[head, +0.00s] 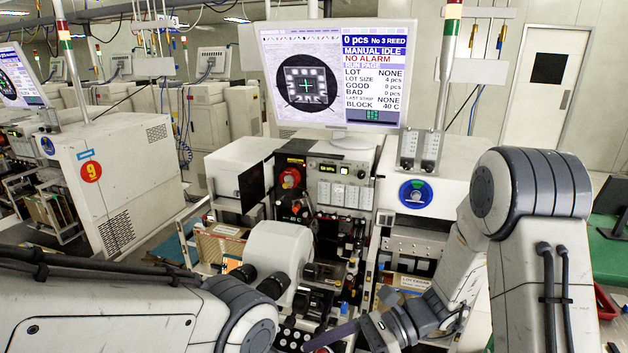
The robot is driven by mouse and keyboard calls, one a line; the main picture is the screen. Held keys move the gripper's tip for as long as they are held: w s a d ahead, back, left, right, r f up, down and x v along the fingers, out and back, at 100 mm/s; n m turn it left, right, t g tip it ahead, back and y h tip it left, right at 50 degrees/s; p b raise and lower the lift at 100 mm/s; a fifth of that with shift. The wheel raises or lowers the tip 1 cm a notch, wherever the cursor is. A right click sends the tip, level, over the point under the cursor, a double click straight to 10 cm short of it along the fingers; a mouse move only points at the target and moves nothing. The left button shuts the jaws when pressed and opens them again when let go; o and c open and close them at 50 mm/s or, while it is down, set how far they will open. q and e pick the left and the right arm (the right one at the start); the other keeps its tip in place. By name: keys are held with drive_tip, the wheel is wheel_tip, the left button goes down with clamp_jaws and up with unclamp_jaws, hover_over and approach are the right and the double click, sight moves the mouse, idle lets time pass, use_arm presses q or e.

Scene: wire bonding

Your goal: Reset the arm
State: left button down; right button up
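My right arm stands large at the right and bends down to the bottom centre. What looks like the end of my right gripper (332,337), a dark purple-grey finger shape, is low in front of the wire bonder (327,185). I cannot tell whether it is open or shut, and no held object shows. My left arm crosses the lower left corner, its rounded joint near the bottom edge. My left gripper is not visible.
The bonder's microscope (280,250) stands close to my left arm's joint. A monitor (333,72) above reads "MANUAL IDLE" and "NO ALARM". Another white machine (110,190) stands at left. A green table (607,252) and a red bin (606,302) are at right.

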drive_tip(key=s+d+n+t+h+b, duration=0.1)
drive_tip(key=s+n+h, duration=0.5)
drive_tip(key=n, duration=0.6)
drive_tip(key=s+d+n+t+h+b, duration=0.1)
drive_tip(key=s+n+h, duration=0.5)
drive_tip(key=n, duration=0.7)
drive_tip(key=shift+s+d+t+h, duration=0.3)
drive_tip(key=shift+s+t+h, duration=0.05)
drive_tip(key=shift+t+h, duration=0.4)
